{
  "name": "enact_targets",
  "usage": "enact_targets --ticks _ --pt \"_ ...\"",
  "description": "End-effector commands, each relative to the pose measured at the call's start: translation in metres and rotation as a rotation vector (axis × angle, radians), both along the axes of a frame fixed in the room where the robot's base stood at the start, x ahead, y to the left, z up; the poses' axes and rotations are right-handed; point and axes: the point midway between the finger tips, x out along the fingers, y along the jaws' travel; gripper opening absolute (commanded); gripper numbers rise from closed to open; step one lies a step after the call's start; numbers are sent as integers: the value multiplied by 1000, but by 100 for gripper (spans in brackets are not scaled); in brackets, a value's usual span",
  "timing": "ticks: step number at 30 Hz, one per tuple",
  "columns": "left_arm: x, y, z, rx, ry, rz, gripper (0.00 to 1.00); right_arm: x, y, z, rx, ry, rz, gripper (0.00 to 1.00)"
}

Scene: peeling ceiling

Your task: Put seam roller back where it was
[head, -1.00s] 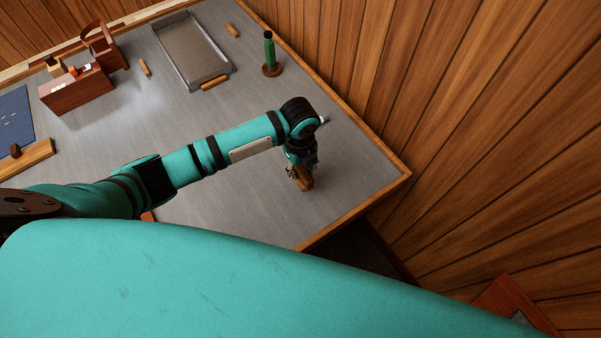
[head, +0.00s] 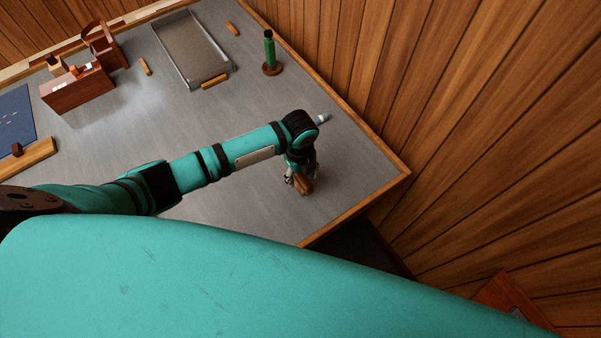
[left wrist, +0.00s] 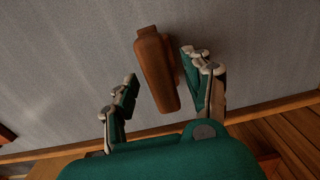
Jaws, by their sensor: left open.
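A brown wooden, tapered piece (head: 305,186) lies on the grey tabletop near its right corner. It may be the seam roller, but no roller wheel shows. In the left wrist view the same piece (left wrist: 156,65) sits between the two fingers, with a gap on its left and a narrow one on its right. My left gripper (head: 299,180) is open and low over the table around the piece. Its fingers (left wrist: 159,68) also show spread in the left wrist view. My right gripper is not in view.
A small pale cylinder (head: 323,118) is partly hidden behind my left wrist. A green-handled tool (head: 269,48) stands on a round brown base. A grey metal tray (head: 188,52) and a wooden box (head: 78,89) are farther back. A plank wall (head: 460,120) borders the table's right side.

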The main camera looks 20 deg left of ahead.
Motion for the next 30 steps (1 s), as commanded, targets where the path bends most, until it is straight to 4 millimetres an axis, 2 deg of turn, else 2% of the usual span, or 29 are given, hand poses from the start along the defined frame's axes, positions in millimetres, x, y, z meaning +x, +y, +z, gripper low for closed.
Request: enact_targets --ticks 5,8,15,21,25,30 --pt "1 0 6 -2 -2 -1 50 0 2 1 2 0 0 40" --pt "1 0 20 -2 -5 -1 50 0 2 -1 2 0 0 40" --pt "1 1 71 -1 -5 -2 50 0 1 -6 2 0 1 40" --pt "0 1 106 -1 -3 -1 50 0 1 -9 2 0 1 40" --pt "0 1 118 0 -1 0 50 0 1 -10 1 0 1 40" --pt "-1 1 123 -1 1 0 50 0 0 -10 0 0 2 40"
